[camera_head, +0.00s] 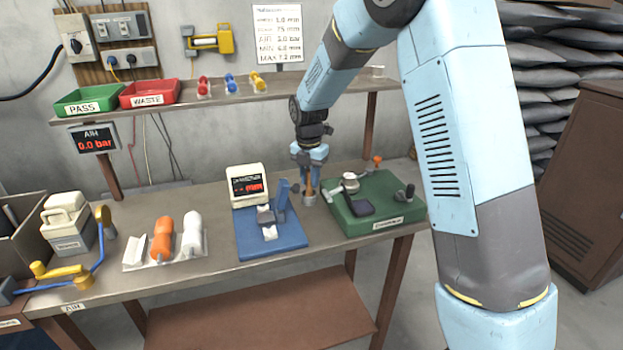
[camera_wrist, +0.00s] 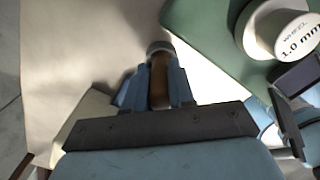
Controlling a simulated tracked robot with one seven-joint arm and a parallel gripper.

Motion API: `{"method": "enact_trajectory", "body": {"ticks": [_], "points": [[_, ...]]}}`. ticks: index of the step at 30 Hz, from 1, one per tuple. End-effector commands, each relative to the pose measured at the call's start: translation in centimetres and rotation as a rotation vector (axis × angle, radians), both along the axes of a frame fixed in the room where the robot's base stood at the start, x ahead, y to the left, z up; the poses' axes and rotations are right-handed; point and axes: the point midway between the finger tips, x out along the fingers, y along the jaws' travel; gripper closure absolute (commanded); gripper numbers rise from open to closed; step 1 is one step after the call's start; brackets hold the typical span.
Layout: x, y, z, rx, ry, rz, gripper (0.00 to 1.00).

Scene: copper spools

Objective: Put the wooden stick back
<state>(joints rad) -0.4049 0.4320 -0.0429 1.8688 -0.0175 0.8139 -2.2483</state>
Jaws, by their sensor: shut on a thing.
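The brown wooden stick (camera_wrist: 159,82) is between my blue fingers in the wrist view. My gripper (camera_head: 309,180) is shut on it and points down over the table, between the blue fixture and the green board. In the head view, the stick (camera_head: 308,187) shows as a thin brown strip between the fingers. A short grey round piece (camera_head: 309,199) is at its lower end, at or near the tabletop. I cannot tell whether this is a holder or part of the stick. The stick's upper part is hidden by my gripper.
The green board (camera_head: 400,218) with a white wheel (camera_wrist: 278,28) is close on the right. The blue fixture (camera_head: 285,240) and a display box (camera_head: 247,186) are on the left. A shelf (camera_head: 270,91) with green and red trays runs above the table (camera_head: 215,200).

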Motion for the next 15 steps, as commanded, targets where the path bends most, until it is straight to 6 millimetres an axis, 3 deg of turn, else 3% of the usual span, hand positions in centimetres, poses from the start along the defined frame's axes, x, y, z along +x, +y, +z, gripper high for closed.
{"method": "enact_trajectory", "body": {"ticks": [9,10,15], "points": [[-0.05,0.12,-0.46,-0.001,-0.001,0.002,1.00],[-0.06,0.12,-0.46,-0.001,-0.001,0.002,0.74],[-0.05,0.11,-0.45,0.000,-0.001,0.002,0.58]]}}
